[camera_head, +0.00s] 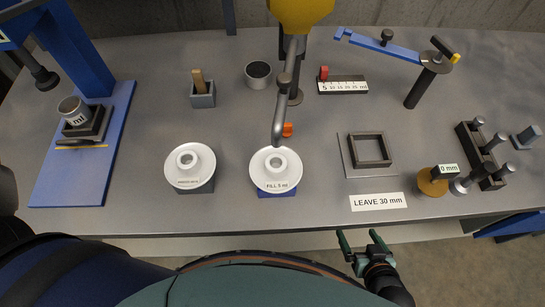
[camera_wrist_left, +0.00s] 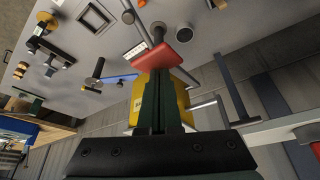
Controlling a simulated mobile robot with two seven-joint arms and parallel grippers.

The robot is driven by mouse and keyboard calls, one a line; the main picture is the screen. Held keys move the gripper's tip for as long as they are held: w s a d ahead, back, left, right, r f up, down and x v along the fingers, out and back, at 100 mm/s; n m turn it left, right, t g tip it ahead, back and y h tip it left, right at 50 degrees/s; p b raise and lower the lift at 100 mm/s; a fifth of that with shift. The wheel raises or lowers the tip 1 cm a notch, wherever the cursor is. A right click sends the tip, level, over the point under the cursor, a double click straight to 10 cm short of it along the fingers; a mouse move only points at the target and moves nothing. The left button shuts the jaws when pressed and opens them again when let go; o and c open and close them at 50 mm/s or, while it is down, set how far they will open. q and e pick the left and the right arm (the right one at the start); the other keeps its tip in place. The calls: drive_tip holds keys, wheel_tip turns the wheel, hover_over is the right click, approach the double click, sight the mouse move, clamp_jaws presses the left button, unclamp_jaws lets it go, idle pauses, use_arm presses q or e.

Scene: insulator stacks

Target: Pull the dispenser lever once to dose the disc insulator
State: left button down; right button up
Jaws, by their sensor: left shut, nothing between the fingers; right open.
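A white disc insulator (camera_head: 290,177) labelled "FILL 5 ml" sits on a blue block under the grey spout (camera_head: 279,125) of the yellow dispenser (camera_head: 301,12). The head view cuts off the dispenser's upper part. In the left wrist view the yellow body (camera_wrist_left: 180,98) is partly hidden behind my left gripper (camera_wrist_left: 161,72). That gripper is shut and empty, its tips at a red piece (camera_wrist_left: 166,56), which looks like the lever handle; I cannot tell whether they touch. My right gripper (camera_head: 360,238) is open and empty off the table's front edge.
A second white disc (camera_head: 190,179) stands to the left. A blue stand (camera_head: 75,175) with a cup (camera_head: 73,110) is at far left. A square frame (camera_head: 370,150), a blue arm on a post (camera_head: 415,92) and several dark pegs (camera_head: 490,143) occupy the right side.

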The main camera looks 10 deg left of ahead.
use_arm(q)
drive_tip(key=shift+f, duration=0.1)
drive_tip(key=shift+s+f+b, duration=0.2)
drive_tip(key=shift+f+b, duration=0.2)
drive_tip(key=shift+f, duration=0.1)
idle(0.3)
drive_tip(key=shift+s+d+f+b, duration=0.1)
drive_tip(key=shift+s+f+b, duration=0.1)
drive_tip(key=shift+f+b, duration=0.35)
drive_tip(key=shift+f, duration=0.1)
drive_tip(key=shift+s+f+b, duration=0.15)
drive_tip(key=shift+f+b, duration=0.15)
drive_tip(key=shift+f, duration=0.3)
